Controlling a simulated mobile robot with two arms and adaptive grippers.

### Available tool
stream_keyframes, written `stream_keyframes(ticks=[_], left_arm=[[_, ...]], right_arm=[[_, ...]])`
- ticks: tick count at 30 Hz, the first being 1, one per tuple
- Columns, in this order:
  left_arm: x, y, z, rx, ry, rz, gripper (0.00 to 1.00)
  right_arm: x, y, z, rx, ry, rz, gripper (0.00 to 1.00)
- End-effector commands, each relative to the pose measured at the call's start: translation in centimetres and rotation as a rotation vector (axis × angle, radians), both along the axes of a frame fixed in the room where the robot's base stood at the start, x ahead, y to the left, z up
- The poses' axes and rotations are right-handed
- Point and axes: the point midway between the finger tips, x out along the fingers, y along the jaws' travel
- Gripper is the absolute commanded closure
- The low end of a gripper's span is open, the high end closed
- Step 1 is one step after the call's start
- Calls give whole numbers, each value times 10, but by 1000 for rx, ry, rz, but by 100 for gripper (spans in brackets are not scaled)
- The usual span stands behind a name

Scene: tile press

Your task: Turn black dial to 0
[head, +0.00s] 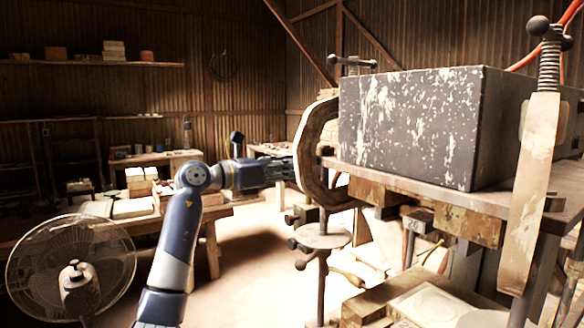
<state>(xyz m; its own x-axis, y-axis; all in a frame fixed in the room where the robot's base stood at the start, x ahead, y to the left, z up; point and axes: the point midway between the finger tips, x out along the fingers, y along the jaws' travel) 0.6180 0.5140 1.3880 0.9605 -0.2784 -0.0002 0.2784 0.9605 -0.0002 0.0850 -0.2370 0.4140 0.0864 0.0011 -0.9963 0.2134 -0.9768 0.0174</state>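I cannot make out a black dial or any number scale on the tile press. The press shows a large dark box with worn, flaking paint (430,125) and a curved C-shaped metal frame (306,150) at its left. My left gripper (284,168) is dark and reaches right from the blue wrist, close to the left side of the C-shaped frame in the picture. Its fingers are small and dark, so I cannot tell whether they are open or touch anything. My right gripper is not in view.
A lever with black ball knobs and a spring (549,55) stands at the right. Below the C-frame is a round metal plate on a stand (320,237). A fan (72,268) is at lower left, near a table with tile stacks (138,185). Bare floor (250,270) lies between.

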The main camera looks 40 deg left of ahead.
Motion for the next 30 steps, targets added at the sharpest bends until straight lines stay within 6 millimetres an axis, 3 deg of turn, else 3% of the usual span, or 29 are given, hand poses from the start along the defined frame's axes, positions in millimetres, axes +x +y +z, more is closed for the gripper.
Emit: stream_keyframes(ticks=[14, 30], left_arm=[[0, 1, -1, -88, 29, 2, 98], [0, 0, 0, -540, 160, 4, 98]], right_arm=[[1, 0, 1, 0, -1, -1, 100], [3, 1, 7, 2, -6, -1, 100]])
